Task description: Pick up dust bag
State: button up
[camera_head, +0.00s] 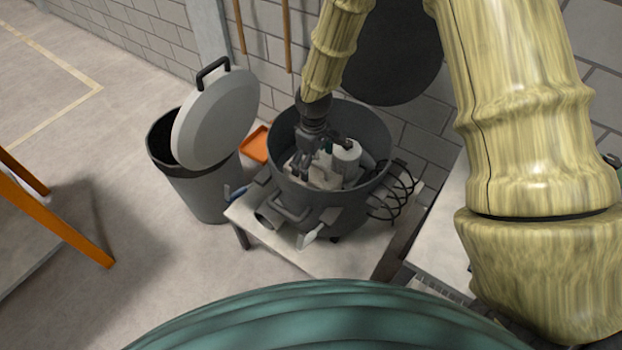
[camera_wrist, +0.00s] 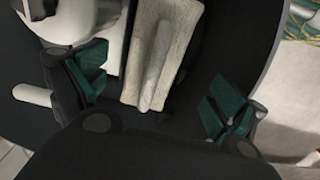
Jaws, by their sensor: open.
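The likely dust bag (camera_wrist: 165,45) is a pale, off-white ribbed piece with a long raised ridge, seen in the wrist view. It lies inside the dark round drum (camera_head: 340,207). My gripper (camera_head: 318,150) reaches down into the drum from above. In the wrist view my gripper (camera_wrist: 155,93) is open, with one green-padded finger on each side of the pale piece and gaps between. In the head view the gripper partly hides the drum's contents, so I cannot clearly tell the bag from the other white parts.
A white cylinder (camera_head: 347,158) stands in the drum beside my gripper. The drum sits on a small pale table (camera_head: 280,250). A black coiled hose (camera_head: 393,195) is at its right. A grey bin (camera_head: 200,190) with a raised lid (camera_head: 215,118) stands left.

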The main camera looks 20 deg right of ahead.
aim_at(313, 171)
jog(key=shift+s+f, duration=0.3)
jog(key=shift+s, duration=0.05)
jog(key=shift+f, duration=0.25)
jog(key=shift+w+f, duration=0.7)
jog(key=shift+f, duration=0.35)
jog(key=shift+s+d+f, duration=0.1)
jog(key=shift+s+f, duration=0.05)
jog(key=shift+f, duration=0.3)
jog(key=shift+w+f, duration=0.15)
jog(key=shift+f, duration=0.75)
jog(key=shift+w+f, duration=0.1)
jog(key=shift+f, duration=0.8)
jog(key=shift+c, duration=0.4)
jog(key=c, duration=1.7)
jog(key=shift+c, duration=0.3)
